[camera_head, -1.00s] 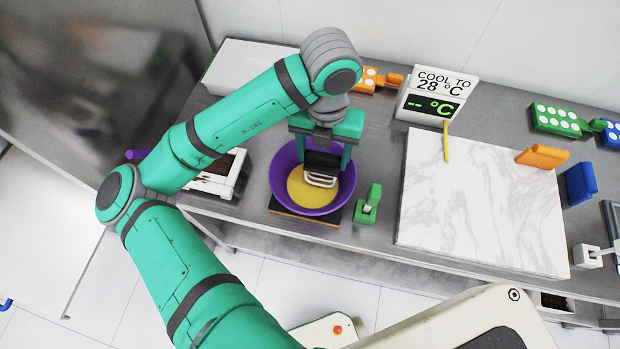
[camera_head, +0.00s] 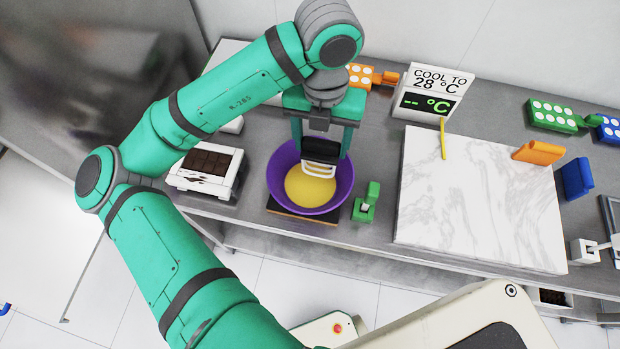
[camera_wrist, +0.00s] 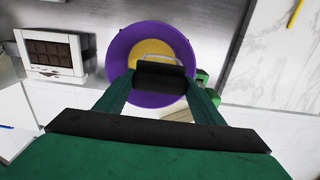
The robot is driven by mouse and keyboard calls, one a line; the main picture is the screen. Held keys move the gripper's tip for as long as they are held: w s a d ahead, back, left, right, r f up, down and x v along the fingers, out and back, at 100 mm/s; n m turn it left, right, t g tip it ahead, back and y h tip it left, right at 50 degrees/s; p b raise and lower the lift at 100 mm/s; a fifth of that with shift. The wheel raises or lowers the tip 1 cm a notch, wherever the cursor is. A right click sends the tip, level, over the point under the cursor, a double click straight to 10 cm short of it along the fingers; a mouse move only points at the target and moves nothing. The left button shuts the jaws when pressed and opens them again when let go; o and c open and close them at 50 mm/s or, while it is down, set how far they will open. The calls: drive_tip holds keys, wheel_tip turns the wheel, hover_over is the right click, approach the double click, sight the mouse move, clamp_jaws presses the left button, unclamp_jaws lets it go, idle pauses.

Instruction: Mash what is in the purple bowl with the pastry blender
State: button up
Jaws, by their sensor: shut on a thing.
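The purple bowl (camera_head: 341,190) stands on a dark base with a wooden front edge, with a smooth yellow mass (camera_head: 308,190) in it. My gripper (camera_head: 321,150) is shut on the black handle of the pastry blender (camera_head: 320,170), whose pale loops hang over the back part of the bowl. The loops overlap the yellow mass in view; whether they touch it I cannot tell. In the wrist view the black handle (camera_wrist: 160,78) lies between my fingers, with the purple bowl (camera_wrist: 118,48) beyond it.
A white box with a dark chocolate bar (camera_head: 207,162) stands left of the bowl. A small green device (camera_head: 367,203) stands close to its right. Further right lie a marble slab (camera_head: 480,200) and a yellow stick (camera_head: 443,140). A temperature sign (camera_head: 432,93) stands behind.

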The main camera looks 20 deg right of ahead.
drive_tip(key=shift+r, duration=2.1)
